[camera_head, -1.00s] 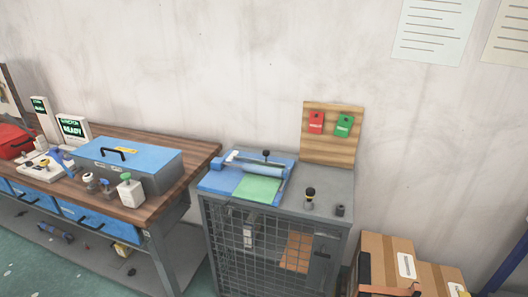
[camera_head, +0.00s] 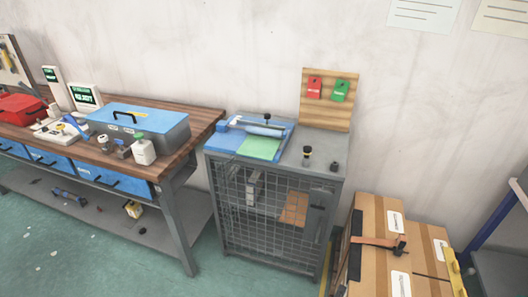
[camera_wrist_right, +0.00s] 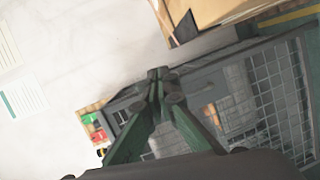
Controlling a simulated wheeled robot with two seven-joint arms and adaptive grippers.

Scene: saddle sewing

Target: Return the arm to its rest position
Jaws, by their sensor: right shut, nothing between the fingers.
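My right gripper (camera_wrist_right: 157,78) shows in the right wrist view. Its dark green fingers come together at the tips, shut and empty. In that view it is in front of the grey mesh cabinet (camera_wrist_right: 268,95), which appears tilted; its distance from the cabinet is hard to judge. Neither gripper can be made out in the head view. My left gripper is in no view.
The mesh cabinet (camera_head: 262,215) bears a blue fixture with a green sheet (camera_head: 260,147). A wooden bench (camera_head: 200,127) with a blue toolbox (camera_head: 138,120) stands left. Cardboard boxes (camera_head: 372,262), with a hammer (camera_head: 382,243) on top, stand right. Green floor shows in front.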

